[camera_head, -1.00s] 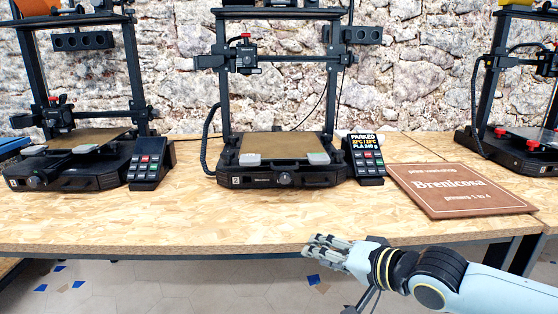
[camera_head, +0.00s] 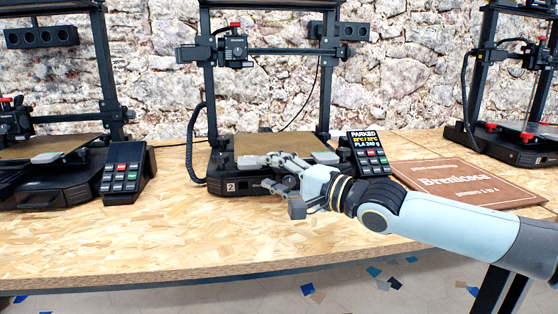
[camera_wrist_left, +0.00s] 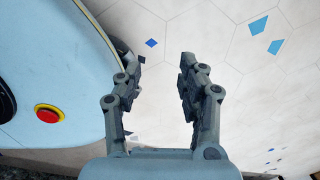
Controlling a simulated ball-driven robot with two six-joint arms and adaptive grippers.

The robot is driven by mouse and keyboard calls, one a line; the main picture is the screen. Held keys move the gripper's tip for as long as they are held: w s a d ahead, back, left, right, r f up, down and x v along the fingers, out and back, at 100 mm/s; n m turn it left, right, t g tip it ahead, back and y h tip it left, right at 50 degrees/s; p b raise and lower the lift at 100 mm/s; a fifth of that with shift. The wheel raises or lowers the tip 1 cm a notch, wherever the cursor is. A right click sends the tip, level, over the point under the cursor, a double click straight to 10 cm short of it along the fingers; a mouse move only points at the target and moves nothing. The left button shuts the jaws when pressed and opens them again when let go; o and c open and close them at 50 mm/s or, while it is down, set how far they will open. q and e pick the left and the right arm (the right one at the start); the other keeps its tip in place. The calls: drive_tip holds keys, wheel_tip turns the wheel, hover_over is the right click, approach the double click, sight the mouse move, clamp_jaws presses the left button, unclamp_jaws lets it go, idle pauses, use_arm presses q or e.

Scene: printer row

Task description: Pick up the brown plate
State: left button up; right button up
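A flat brown plate (camera_head: 280,143) lies on the bed of the middle printer (camera_head: 232,183), with pale clips at its front corners. My right gripper (camera_head: 268,173) is in front of that bed, near its front edge, and partly covers the printer's front. Its fingers look spread, with nothing seen between them. Whether they touch the printer I cannot tell. My left gripper (camera_wrist_left: 158,68) is open and empty above the tiled floor in the left wrist view; it is not in the head view.
Control pads (camera_head: 124,172) and (camera_head: 366,152) stand beside the printers. Other printers stand left (camera_head: 55,170) and right (camera_head: 515,145). The front left of the wooden table (camera_head: 150,240) is clear.

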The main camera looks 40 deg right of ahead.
sight(260, 166)
drive_tip(key=shift+b+x, duration=0.55)
drive_tip(key=shift+x, duration=0.2)
drive_tip(key=b+x, duration=0.2)
drive_tip(key=b, duration=0.1)
drive_tip(key=b+x, duration=0.1)
drive_tip(key=b, duration=0.1)
drive_tip(key=shift+w+d+f, duration=0.2)
drive_tip(key=shift+w+f, duration=0.1)
drive_tip(key=shift+w, duration=0.15)
drive_tip(key=shift+w+a+r+b, duration=0.15)
drive_tip(key=shift+w+r+b, duration=0.1)
drive_tip(key=shift+w+b, duration=0.2)
use_arm(q)
drive_tip(key=w+a+f, duration=0.2)
drive_tip(key=w+f, duration=0.1)
drive_tip(key=f, duration=0.2)
drive_tip(key=shift+w+a+f, duration=0.2)
drive_tip(key=shift+w+f, duration=0.05)
drive_tip(key=shift+w, duration=0.05)
use_arm(e)
drive_tip(key=shift+r, duration=0.15)
clamp_jaws()
